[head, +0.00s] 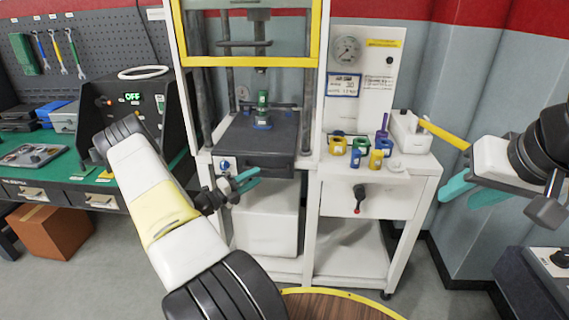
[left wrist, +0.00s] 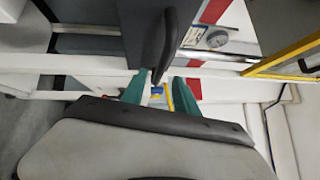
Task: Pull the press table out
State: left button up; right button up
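The press table (head: 222,140) is a dark grey block inside the white press frame, with a green and blue part (head: 262,108) standing on it. Its front carries a dark bar handle (head: 270,161), which also shows in the left wrist view (left wrist: 171,40). My left gripper (head: 257,178) is at the front of the table, just below the handle in the head view. In the left wrist view its teal fingers (left wrist: 159,92) are apart, with the handle's end between or just beyond them; contact cannot be told. My right gripper (head: 455,199) is open and empty at the right.
A yellow guard frame (head: 250,61) hangs above the table. A white side cabinet (head: 398,190) at the right holds several coloured fittings (head: 338,146) and a gauge panel (head: 372,105). A green workbench (head: 45,178) with a control box (head: 130,104) stands left. Floor in front is partly clear.

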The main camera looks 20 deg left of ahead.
aim_at(268, 170)
pick_arm(q)
jog(key=x, duration=0.6)
jog(key=shift+w+d, duration=0.1)
jog(key=shift+w, duration=0.05)
jog(key=shift+c, duration=0.3)
grip_shut()
dwell(1.0)
